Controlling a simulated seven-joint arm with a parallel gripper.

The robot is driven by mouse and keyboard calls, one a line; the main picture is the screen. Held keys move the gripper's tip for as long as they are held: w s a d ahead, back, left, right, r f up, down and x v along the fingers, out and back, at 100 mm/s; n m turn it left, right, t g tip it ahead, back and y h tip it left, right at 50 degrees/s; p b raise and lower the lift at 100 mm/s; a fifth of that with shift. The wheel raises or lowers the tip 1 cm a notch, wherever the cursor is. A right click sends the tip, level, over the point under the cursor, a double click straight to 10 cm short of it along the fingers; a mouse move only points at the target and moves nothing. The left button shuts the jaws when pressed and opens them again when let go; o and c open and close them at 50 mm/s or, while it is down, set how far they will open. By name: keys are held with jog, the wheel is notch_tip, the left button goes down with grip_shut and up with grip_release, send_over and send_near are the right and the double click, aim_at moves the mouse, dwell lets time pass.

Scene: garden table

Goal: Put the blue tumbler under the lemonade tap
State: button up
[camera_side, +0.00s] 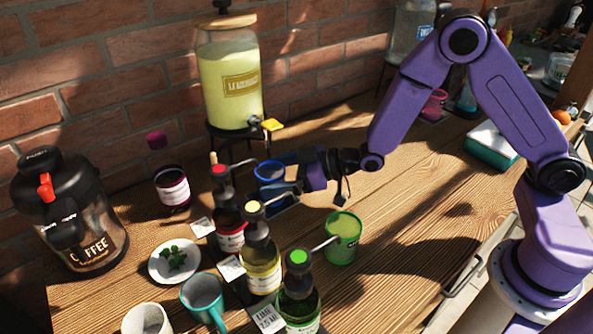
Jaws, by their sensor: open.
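The blue tumbler (270,172) stands on the wooden table, its round blue rim showing. My gripper (278,175) reaches in from the right at the tumbler. Its jaws are open, one finger on the far side and one on the near side. The fingers hide part of the tumbler's body, and I cannot tell whether they touch it. The lemonade dispenser (229,82) is a glass jar of pale yellow drink on a dark stand against the brick wall. Its tap (256,121) with a yellow handle is above and behind the tumbler; I cannot tell whether the tumbler is directly below it.
Several pump bottles, including a red-topped one (229,215), stand close in front and left of the tumbler. A green cup (343,238) is right of them. A teal mug (204,302), a plate with leaves (159,267) and a coffee jar (70,215) are left. The right tabletop is mostly clear.

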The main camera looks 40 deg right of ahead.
jog(key=v, duration=1.2)
jog(key=shift+f, duration=0.1)
